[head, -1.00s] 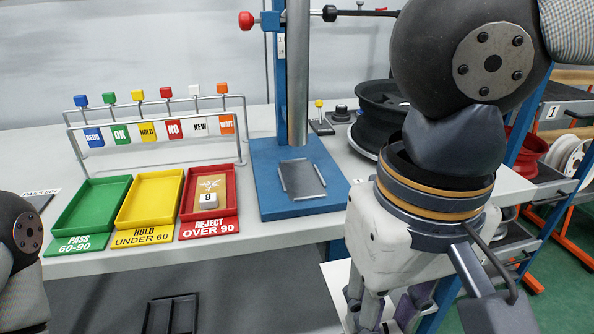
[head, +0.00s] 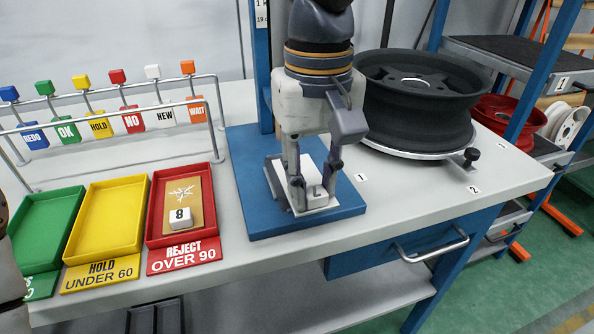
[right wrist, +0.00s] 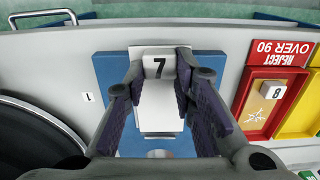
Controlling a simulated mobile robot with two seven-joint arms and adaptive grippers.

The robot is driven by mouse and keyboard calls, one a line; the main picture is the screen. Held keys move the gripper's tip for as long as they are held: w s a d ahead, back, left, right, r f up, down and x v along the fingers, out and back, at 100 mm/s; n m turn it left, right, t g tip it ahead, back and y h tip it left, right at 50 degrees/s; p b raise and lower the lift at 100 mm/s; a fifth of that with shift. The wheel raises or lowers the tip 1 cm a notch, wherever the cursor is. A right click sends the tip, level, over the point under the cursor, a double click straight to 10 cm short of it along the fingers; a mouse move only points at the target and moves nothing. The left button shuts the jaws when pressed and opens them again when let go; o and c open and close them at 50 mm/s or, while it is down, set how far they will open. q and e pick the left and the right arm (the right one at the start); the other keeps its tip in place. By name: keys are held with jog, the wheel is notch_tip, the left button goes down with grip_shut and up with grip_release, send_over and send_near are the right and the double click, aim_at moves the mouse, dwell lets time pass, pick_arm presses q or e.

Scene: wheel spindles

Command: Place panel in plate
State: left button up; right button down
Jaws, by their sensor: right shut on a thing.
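The panel is a flat white piece (head: 325,205) with a small white numbered block on it. The right wrist view shows the panel (right wrist: 158,112) and its block marked 7 (right wrist: 158,66). My right gripper (head: 312,191) points down and is shut on the panel's block; its fingers (right wrist: 162,68) stand either side of it. The panel is over the framed area of the blue plate (head: 243,182), between or on its metal side strips. My fingers partly hide it, and I cannot tell whether it is fully seated.
Green (head: 44,230), yellow (head: 107,218) and red (head: 207,214) trays stand at left; the red one holds a gold panel with block 8 (head: 180,217). A sign rack (head: 218,120) stands behind. A black wheel (head: 425,105) is right of my gripper. The bench front right is clear.

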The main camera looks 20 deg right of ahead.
jog(key=w, duration=0.5)
jog(key=shift+w+f, duration=0.25)
jog(key=shift+f, duration=1.5)
jog(key=shift+f, duration=0.15)
jog(key=c, duration=1.3)
grip_release()
jog(key=shift+c, duration=0.2)
notch_tip(320, 180, up, 12)
